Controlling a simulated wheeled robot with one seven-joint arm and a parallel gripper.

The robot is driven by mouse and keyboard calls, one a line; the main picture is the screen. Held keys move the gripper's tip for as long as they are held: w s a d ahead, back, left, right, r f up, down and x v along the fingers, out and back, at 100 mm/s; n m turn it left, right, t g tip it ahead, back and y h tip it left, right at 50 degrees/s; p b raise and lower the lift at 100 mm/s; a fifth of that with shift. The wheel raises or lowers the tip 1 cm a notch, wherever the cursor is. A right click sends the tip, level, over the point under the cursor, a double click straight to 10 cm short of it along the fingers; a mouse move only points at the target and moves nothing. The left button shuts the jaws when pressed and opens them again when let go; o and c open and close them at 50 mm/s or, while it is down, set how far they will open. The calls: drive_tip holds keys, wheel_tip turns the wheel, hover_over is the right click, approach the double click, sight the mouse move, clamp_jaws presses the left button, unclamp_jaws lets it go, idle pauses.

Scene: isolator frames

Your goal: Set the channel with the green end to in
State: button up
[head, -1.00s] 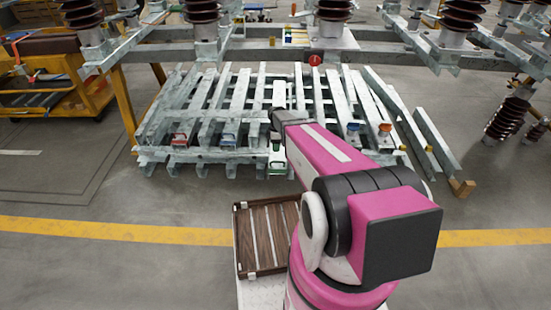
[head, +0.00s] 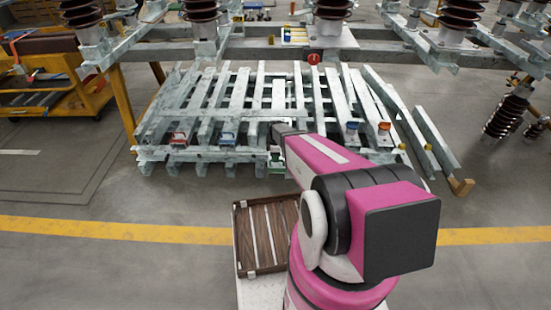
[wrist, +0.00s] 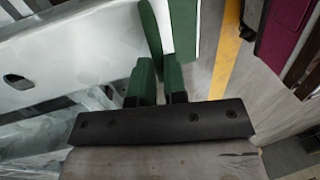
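The channel with the green end (head: 276,160) sits near the middle of the stack of grey metal channels, its front mostly hidden behind my arm in the head view. In the wrist view its green handle (wrist: 152,35) runs down between the two fingers of my gripper (wrist: 158,80). The fingers stand close together, one on each side of the handle, and look shut on it. In the head view my gripper (head: 275,130) is over the front of the stack, its fingertips hidden. The pale channel side (wrist: 75,55) fills the left of the wrist view.
Other channels have red (head: 179,138), blue (head: 226,138), second blue (head: 351,128) and orange (head: 384,128) ends. A steel frame (head: 270,52) with insulators stands over the back. A brown slatted tray (head: 237,240) is near me.

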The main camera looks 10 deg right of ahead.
drive_tip(key=w+d, duration=0.1)
drive_tip(key=w, duration=0.6)
drive_tip(key=w+d, duration=0.2)
drive_tip(key=w, duration=0.6)
drive_tip(key=w+d, duration=0.1)
drive_tip(key=w, duration=0.6)
drive_tip(key=shift+w+d, duration=0.2)
drive_tip(key=shift+d, duration=0.05)
clamp_jaws()
drive_tip(key=o, duration=0.6)
unclamp_jaws()
drive_tip(key=shift+c, duration=0.2)
drive_tip(key=shift+o, duration=0.6)
drive_tip(key=shift+s, duration=0.1)
wheel_tip(320, 180, up, 11)
drive_tip(key=w, duration=0.2)
drive_tip(key=shift+d+f, duration=0.2)
